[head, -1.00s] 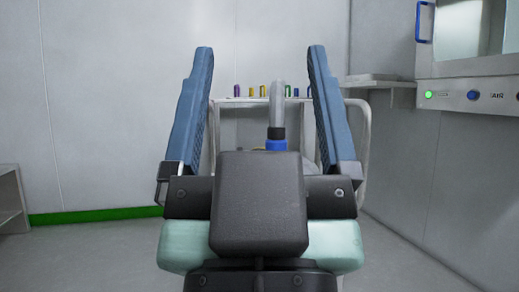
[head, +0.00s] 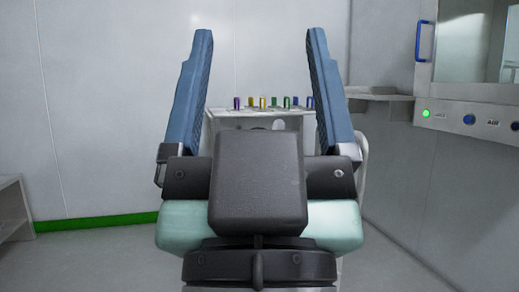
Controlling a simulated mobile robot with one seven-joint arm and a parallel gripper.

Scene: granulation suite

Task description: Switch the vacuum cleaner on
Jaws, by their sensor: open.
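My gripper (head: 260,34) fills the middle of the head view. Its two blue fingers stand upright and wide apart, with nothing between them. I cannot make out the vacuum cleaner or its switch; the body of my gripper covers the area straight ahead, low in the picture. Only a small greyish shape shows just above my gripper's body, too little to identify.
Beyond my fingers stands a pale trolley or stand (head: 226,122) with several small coloured items on top. A wall cabinet (head: 470,115) with a blue handle, a lit green button and blue buttons is at right. A shelf unit (head: 12,205) stands at left. Grey floor is open at left.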

